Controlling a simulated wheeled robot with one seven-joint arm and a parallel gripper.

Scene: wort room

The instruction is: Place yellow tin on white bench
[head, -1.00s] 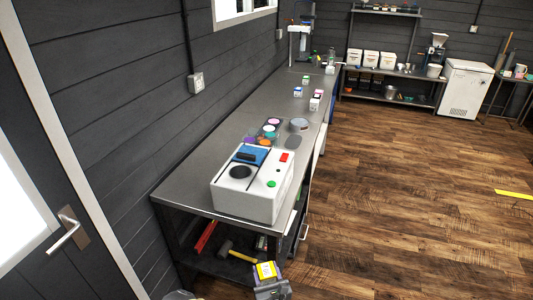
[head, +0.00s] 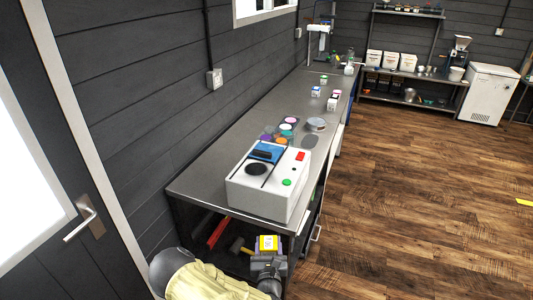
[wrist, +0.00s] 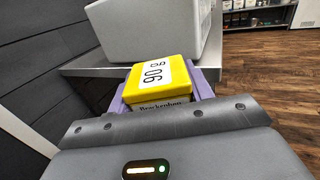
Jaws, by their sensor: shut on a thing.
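The yellow tin (head: 268,243) is held in my gripper (head: 269,259), low in the head view and in front of the near end of the bench. In the wrist view the tin (wrist: 159,80) has a yellow lid with a white label and dark lettering on its front side. My gripper (wrist: 160,103) is shut on it, with purplish finger parts showing on both sides. The long bench (head: 225,150) has a grey metal top. No plainly white bench top shows. The tin's underside is hidden.
A white machine (head: 266,190) fills the bench's near end. Coloured discs (head: 291,120) and small boxes (head: 333,102) stand farther along it. A hammer (head: 237,244) and a red tool (head: 218,231) lie on the shelf below.

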